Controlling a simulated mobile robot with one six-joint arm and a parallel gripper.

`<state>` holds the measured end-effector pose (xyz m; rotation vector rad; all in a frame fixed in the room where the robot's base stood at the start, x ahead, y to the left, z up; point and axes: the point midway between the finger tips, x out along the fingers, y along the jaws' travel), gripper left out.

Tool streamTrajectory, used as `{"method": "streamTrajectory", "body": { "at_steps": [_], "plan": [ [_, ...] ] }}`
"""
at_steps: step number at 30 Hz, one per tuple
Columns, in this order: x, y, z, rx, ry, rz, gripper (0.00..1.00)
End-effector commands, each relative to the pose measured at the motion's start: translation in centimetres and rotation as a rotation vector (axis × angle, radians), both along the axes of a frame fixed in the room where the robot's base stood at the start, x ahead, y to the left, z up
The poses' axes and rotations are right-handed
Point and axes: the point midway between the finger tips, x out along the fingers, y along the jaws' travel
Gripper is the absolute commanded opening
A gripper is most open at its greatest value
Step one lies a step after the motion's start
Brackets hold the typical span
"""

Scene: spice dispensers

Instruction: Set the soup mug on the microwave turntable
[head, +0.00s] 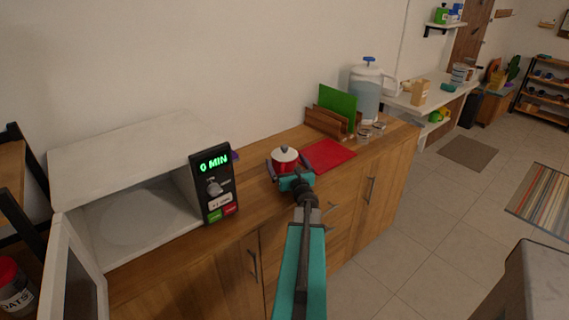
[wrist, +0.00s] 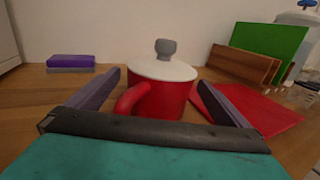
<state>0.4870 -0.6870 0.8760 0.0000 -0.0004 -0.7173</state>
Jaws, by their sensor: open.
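The red soup mug (head: 285,160) with a white lid and grey knob stands on the wooden counter, right of the microwave. In the wrist view the mug (wrist: 165,95) stands upright between my two spread fingers, its handle toward me at the left. My gripper (wrist: 166,90) is open around it; I cannot tell whether either finger touches it. In the head view my gripper (head: 290,178) is at the mug's near side. The white microwave (head: 120,160) has its door open at the left. Its pale round turntable (head: 140,218) shows inside, empty.
A red mat (head: 328,155) lies right of the mug. Behind it a wooden rack holds a green board (head: 338,105). A water dispenser (head: 366,95) and glasses stand farther right. A purple block (wrist: 70,61) lies behind the mug at the left. The open microwave door (head: 75,270) juts forward.

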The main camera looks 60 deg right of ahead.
Motion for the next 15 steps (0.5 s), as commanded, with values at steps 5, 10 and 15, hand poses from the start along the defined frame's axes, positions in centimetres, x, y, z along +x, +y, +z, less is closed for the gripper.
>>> {"method": "streamTrajectory", "body": {
  "at_steps": [5,10,15],
  "plan": [
    [1.2,-1.1,0.0,0.000,0.000,0.000,1.00],
    [1.6,-1.5,0.0,0.000,0.000,-0.001,1.00],
    [1.6,-1.5,0.0,0.000,0.000,-0.001,1.00]
  ]
}}
